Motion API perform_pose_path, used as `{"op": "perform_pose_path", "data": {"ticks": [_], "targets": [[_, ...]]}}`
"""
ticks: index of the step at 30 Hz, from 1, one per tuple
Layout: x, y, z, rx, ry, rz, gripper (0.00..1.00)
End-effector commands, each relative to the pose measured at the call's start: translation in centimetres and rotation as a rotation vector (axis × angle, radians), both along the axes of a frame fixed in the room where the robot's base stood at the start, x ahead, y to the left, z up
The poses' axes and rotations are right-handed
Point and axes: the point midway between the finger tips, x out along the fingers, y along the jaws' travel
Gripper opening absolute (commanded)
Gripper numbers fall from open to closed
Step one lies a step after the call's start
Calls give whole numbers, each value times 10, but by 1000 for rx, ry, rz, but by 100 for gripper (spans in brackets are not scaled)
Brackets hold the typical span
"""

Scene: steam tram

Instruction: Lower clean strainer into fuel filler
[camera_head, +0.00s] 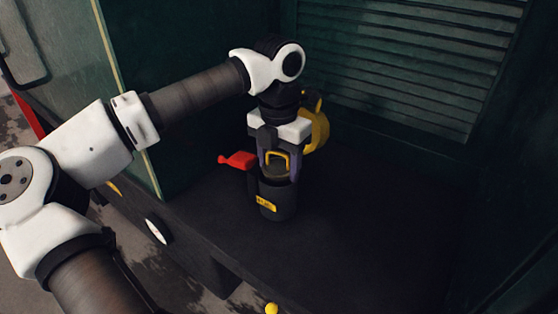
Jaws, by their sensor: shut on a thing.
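The fuel filler (278,205) is a dark upright cylinder with a yellow label, standing on the dark deck. My gripper (278,164) points down over its mouth. The gripper is shut on the strainer (277,155), whose yellow loop handle shows between the two fingers. A dull brownish part shows under the handle at the filler's mouth. The rest of the strainer is hidden, so I cannot tell how deep it sits or whether it touches the rim.
A red lever (237,159) sticks out left of the filler. A yellow round part (320,128) stands close behind my gripper. A green louvred wall (400,55) rises behind. The deck (370,225) to the right is clear.

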Motion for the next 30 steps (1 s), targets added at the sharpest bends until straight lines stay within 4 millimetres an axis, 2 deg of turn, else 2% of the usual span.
{"op": "perform_pose_path", "data": {"ticks": [6, 7, 12, 25, 29, 30], "targets": [[0, 0, -3, 1, 3, 0, 33], [0, 0, -2, 1, 3, 0, 61], [0, 0, -2, 1, 4, 1, 82], [0, 2, -3, 2, 3, 3, 80], [0, 2, -3, 2, 3, 4, 97], [0, 2, -3, 2, 3, 3, 98]]}}
